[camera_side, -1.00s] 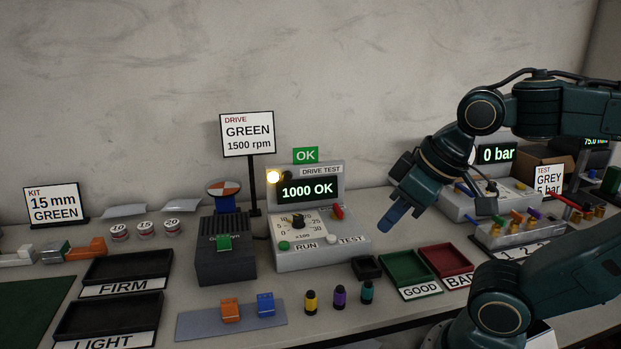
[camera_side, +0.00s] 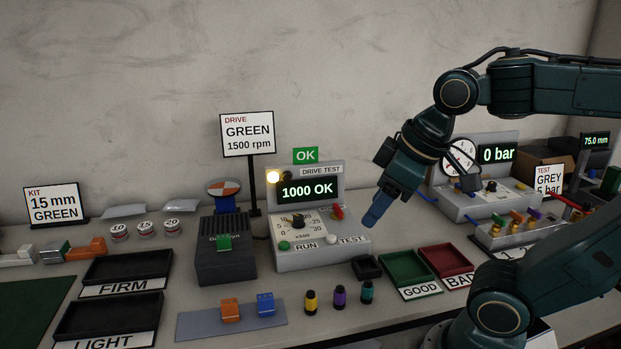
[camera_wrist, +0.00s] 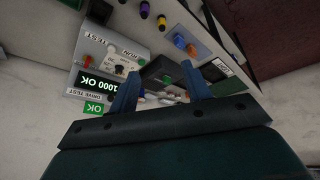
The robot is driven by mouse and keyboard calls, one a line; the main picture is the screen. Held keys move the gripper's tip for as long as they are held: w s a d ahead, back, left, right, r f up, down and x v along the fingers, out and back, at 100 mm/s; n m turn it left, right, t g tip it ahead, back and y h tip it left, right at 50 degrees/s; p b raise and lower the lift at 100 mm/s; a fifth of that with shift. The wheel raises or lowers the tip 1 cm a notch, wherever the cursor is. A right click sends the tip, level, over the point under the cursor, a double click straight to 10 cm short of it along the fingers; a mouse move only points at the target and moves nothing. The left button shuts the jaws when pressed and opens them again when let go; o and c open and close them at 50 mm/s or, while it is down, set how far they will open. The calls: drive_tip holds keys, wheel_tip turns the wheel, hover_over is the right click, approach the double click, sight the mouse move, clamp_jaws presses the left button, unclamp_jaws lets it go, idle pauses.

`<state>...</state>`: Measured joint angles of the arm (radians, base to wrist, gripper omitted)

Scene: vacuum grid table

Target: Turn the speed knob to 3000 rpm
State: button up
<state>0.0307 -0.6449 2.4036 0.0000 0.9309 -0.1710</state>
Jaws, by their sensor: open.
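The speed knob (camera_side: 298,220) is a dark knob on a white dial plate marked x100, with numbers up to 30, on the grey drive test box (camera_side: 345,246). Its exact setting is too small to read. The box's display (camera_side: 308,191) reads 1000 OK. My gripper (camera_side: 373,219) is in the air to the right of the box, clear of the knob. In the wrist view my gripper (camera_wrist: 161,88) shows two blue fingers apart with nothing held. The knob (camera_wrist: 120,70) also shows there, left of the fingers.
A sign (camera_side: 248,134) reads DRIVE GREEN 1500 rpm. A green RUN button (camera_side: 284,246), a white TEST button (camera_side: 331,239) and a red lever (camera_side: 338,212) are near the knob. A lit lamp (camera_side: 273,176) is above. A dark machine (camera_side: 226,262) stands left.

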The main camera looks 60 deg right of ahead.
drive_tip(key=w+d+r+n+g, duration=0.1)
drive_tip(key=w+d+r+n, duration=0.2)
drive_tip(key=w+n, duration=0.35)
drive_tip(key=n+g, duration=0.4)
drive_tip(key=n, duration=0.8)
hover_over(298, 216)
wheel_tip(298, 216, down, 10)
drive_tip(key=shift+r, duration=0.2)
drive_tip(key=shift+f, duration=0.15)
wheel_tip(298, 216, down, 14)
drive_tip(key=shift+r, duration=0.25)
drive_tip(key=c, duration=1)
